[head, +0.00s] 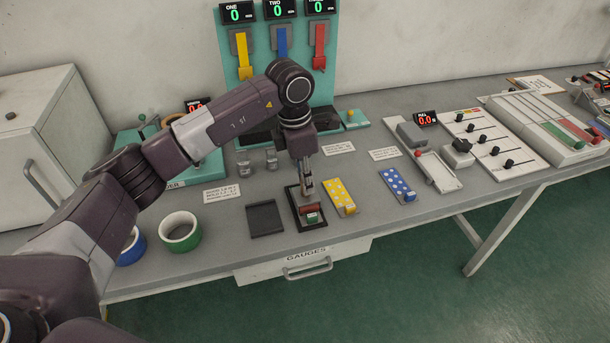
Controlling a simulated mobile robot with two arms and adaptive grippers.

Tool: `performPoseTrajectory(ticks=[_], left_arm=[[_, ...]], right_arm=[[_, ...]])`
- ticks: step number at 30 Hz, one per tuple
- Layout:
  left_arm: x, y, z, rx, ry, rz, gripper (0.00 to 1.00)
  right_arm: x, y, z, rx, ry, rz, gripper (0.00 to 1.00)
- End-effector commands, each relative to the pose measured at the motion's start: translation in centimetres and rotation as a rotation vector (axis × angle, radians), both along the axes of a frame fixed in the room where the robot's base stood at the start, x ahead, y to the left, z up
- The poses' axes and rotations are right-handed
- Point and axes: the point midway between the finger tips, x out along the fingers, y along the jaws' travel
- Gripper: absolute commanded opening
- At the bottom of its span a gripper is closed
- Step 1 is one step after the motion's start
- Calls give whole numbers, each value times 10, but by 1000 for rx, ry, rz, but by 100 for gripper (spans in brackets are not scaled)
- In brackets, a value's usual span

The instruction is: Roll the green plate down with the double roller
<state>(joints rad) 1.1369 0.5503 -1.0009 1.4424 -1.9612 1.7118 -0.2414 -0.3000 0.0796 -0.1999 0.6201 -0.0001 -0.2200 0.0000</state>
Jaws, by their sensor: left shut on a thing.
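My left gripper (308,192) points straight down over a black tray (292,196) at the front middle of the bench. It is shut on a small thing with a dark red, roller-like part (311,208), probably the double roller. A small green piece (313,218) shows just in front of the red part, inside the tray; it may be the green plate. The fingers hide the tray's middle, and I cannot tell whether the roller touches the green piece. My right gripper is not in view.
An empty dark tray (265,219) lies to the left. A yellow dotted plate (340,193) lies close on the right, a blue dotted plate (396,184) farther right. The bench's front edge is near.

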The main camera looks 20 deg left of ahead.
Motion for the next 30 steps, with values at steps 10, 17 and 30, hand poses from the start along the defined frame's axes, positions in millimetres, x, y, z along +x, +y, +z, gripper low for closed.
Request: performPoseTrajectory(ticks=[10,17,30], left_arm=[[-8,-2,-1,4,4,3,0],[-7,-2,2,4,3,3,0],[-6,-3,35,1,-2,1,0]], right_arm=[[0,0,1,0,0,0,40],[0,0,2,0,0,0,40],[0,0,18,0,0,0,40]])
